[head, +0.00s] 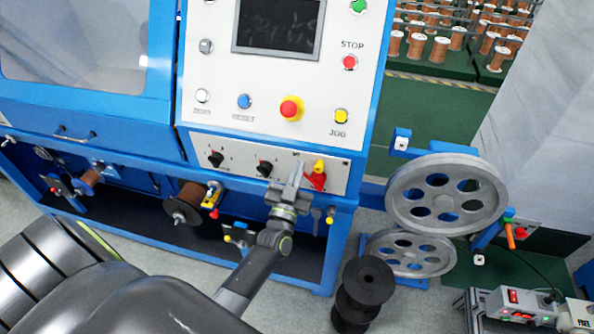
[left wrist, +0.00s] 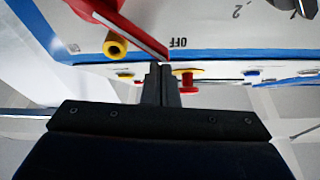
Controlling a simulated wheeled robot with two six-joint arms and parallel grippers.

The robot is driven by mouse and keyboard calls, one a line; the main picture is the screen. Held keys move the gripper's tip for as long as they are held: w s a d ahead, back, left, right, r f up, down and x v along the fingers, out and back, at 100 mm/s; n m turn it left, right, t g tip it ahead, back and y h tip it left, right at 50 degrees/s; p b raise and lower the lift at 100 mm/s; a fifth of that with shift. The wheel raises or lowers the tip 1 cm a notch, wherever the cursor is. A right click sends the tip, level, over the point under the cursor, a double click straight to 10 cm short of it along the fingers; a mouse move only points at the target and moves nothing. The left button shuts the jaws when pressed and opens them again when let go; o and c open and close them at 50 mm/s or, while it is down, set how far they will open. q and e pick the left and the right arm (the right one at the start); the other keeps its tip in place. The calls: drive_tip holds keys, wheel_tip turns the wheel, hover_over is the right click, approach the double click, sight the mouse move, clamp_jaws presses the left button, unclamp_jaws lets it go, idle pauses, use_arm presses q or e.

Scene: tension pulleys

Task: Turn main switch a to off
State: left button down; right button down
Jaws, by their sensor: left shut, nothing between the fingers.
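The main switch (head: 317,178), with a red handle and yellow parts, is on the lower white panel in the head view. Its red handle (left wrist: 122,22) fills the upper left of the left wrist view, tilted, its edge reaching down beside the printed word OFF. My left gripper (head: 298,168) is just left of the switch, in front of the panel. In the left wrist view, its fingertips (left wrist: 160,68) are together and empty, close below the handle's end. I cannot tell whether they touch it. My right gripper is in neither view.
Black knobs (head: 264,168) sit left of the switch. Above are a red emergency button (head: 291,108) and a yellow jog button (head: 341,116). Large grey pulleys (head: 445,194) stand at the right. Black spools (head: 367,284) stand on the floor below.

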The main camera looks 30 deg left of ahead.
use_arm(q)
drive_tip(key=s+d+b, duration=0.2)
drive_tip(key=s, duration=0.7)
drive_tip(key=shift+d, duration=0.35)
drive_tip(key=shift+s+f, duration=0.1)
